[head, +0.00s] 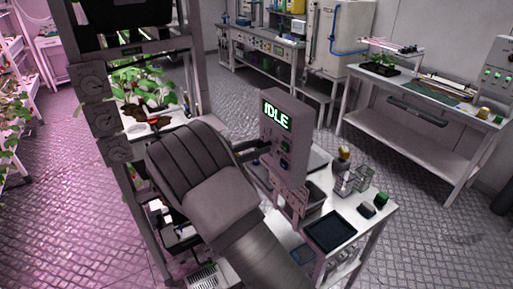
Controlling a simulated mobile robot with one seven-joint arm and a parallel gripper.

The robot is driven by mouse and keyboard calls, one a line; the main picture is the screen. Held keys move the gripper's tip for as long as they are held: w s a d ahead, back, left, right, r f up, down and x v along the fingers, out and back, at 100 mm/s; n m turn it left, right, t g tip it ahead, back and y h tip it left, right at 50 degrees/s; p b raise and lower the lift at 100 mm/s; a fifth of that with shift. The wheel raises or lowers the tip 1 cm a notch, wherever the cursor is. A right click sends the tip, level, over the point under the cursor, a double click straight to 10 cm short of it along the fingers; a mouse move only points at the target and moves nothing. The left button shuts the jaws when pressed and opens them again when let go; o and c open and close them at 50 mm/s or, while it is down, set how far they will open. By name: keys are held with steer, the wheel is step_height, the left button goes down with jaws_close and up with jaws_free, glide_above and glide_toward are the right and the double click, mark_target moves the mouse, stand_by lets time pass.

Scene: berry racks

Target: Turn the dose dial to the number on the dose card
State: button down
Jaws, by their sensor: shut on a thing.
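A grey control unit (286,130) stands upright on the white bench, with a green display (277,115) that reads "IDLE". Small green-lit controls run down its face below the display. My gripper (260,148) reaches in from the left, with its dark fingers at the left side of the unit. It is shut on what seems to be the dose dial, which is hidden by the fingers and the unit. My arm fills the lower middle of the view. I cannot make out the dose card or any number on the dial.
The white bench (343,254) holds a dark tray (330,231), small bottles and a green-topped block (381,199) to the right of the unit. A plant rack's grey post (104,185) stands close on the left. Open metal floor (440,235) lies to the right.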

steer(key=shift+f+m+b, duration=0.1)
steer(key=shift+m+b, duration=0.2)
steer(key=shift+b, duration=0.15)
steer(key=shift+f+m+b, duration=0.1)
steer(key=shift+m+b, duration=0.4)
steer(key=shift+b, duration=0.2)
steer(key=m+b, duration=0.3)
steer(key=b, duration=0.1)
steer(key=shift+f, duration=0.1)
steer(key=m+b, duration=0.3)
steer(key=shift+m+b, duration=0.4)
steer(key=shift+r+m+b, duration=0.2)
steer(key=shift+m+b, duration=0.35)
steer(key=shift+m, duration=0.05)
steer(key=shift+r, duration=0.1)
steer(key=c, duration=0.5)
jaws_free()
steer(key=shift+s+a, duration=0.1)
